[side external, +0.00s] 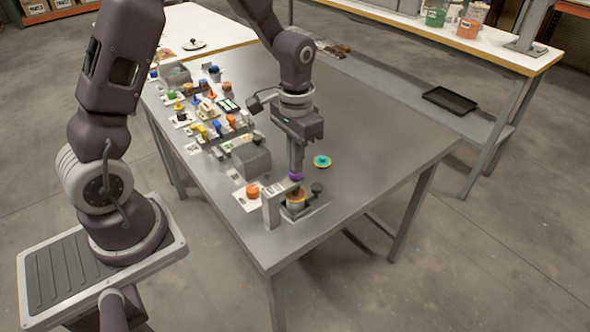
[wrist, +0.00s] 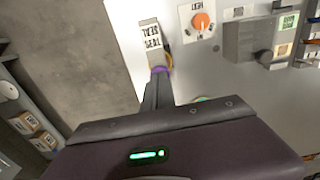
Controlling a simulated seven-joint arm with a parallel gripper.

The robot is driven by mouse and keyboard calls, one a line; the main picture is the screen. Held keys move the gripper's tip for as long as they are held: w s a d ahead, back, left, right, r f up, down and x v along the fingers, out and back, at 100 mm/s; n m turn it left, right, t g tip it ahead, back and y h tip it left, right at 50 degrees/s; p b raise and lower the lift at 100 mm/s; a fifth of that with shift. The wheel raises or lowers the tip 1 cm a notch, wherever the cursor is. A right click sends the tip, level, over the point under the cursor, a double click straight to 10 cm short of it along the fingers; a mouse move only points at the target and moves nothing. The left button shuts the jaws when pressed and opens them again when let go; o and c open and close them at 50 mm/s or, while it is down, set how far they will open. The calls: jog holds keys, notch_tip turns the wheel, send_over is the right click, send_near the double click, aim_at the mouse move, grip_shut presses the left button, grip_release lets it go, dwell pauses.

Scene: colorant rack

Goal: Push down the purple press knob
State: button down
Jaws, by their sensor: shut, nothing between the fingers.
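The purple press knob (side external: 296,176) sits on top of a grey upright press stand (side external: 271,208) near the table's front corner. In the wrist view the purple knob (wrist: 159,70) shows just beyond the fingertips, partly hidden by them. My gripper (side external: 296,168) is shut and empty, pointing down with its tips at the knob. Whether they touch it I cannot tell. The shut fingers also show in the wrist view (wrist: 158,80). Under the knob, a can with a brownish top (side external: 296,196) stands on the press base.
An orange knob (side external: 252,191) on a white plate is left of the press. A grey box (side external: 250,160) and several coloured knobs stand farther back left. A teal and yellow disc (side external: 322,161) lies to the right. The table's right side is clear.

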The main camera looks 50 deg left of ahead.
jog(key=shift+f, duration=0.15)
jog(key=shift+r, duration=1.05)
jog(key=shift+r, duration=2.05)
